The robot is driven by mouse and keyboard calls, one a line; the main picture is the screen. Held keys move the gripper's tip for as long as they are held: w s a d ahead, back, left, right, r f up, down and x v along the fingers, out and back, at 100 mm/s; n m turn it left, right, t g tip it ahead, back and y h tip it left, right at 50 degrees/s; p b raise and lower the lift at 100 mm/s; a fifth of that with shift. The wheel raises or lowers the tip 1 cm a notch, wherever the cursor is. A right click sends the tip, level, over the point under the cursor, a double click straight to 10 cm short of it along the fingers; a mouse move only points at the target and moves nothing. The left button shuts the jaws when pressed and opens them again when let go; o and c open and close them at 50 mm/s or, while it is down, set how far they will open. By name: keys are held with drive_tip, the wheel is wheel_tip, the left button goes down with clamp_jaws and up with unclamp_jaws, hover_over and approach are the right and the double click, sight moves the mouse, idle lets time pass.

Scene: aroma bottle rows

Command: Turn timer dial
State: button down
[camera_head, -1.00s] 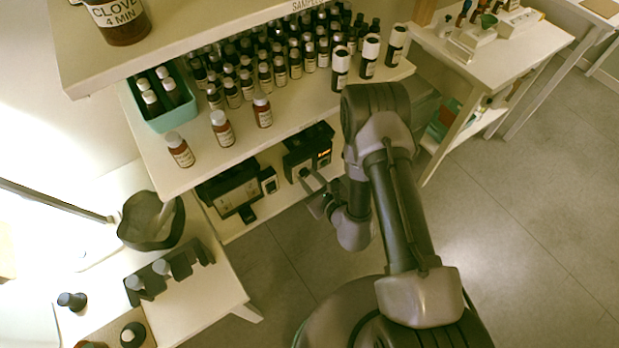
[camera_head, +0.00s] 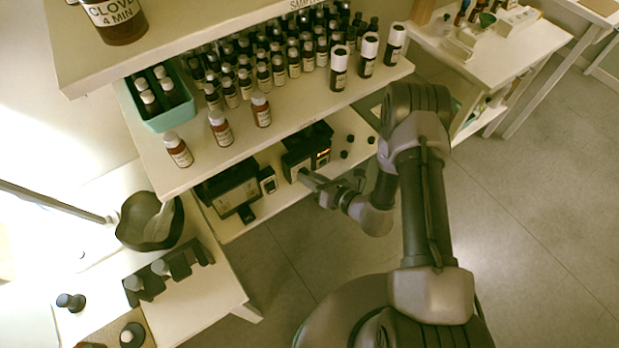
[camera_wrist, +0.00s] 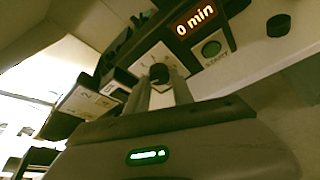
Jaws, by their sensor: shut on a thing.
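The timer (camera_head: 296,158) is a dark box on the lower shelf, with a lit orange display. The black dial (camera_wrist: 158,72) is to the left of the button. My gripper (camera_wrist: 159,84) is shut on the dial, its pale fingers on either side of it. In the head view my gripper (camera_head: 307,178) reaches the timer's front from the right; the dial is hidden there.
A second dark device (camera_head: 232,190) stands left of the timer. Small black knobs (camera_head: 345,155) lie on the shelf to its right. Bottles crowd the shelf above. A jar (camera_head: 115,20) labelled "CLOVE 4 MIN" stands on the top shelf. Open floor lies to the right.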

drive_tip(key=m+y, duration=0.1)
drive_tip(key=m+b, duration=0.1)
drive_tip(key=m+y+b, duration=0.1)
drive_tip(key=m, duration=0.1)
drive_tip(key=shift+w+d+f+y, duration=0.1)
drive_tip(key=shift+f+y, duration=0.15)
drive_tip(key=shift+y, duration=0.05)
drive_tip(key=shift+m+y+b, duration=0.8)
drive_tip(key=shift+m+b, duration=0.4)
drive_tip(key=shift+m, duration=0.5)
drive_tip(key=c, duration=1.1)
unclamp_jaws()
drive_tip(key=shift+d, duration=0.1)
drive_tip(key=p+v, duration=0.3)
drive_tip(key=v, duration=1.4)
drive_tip(key=shift+d+p, duration=0.2)
drive_tip(key=shift+p, duration=0.2)
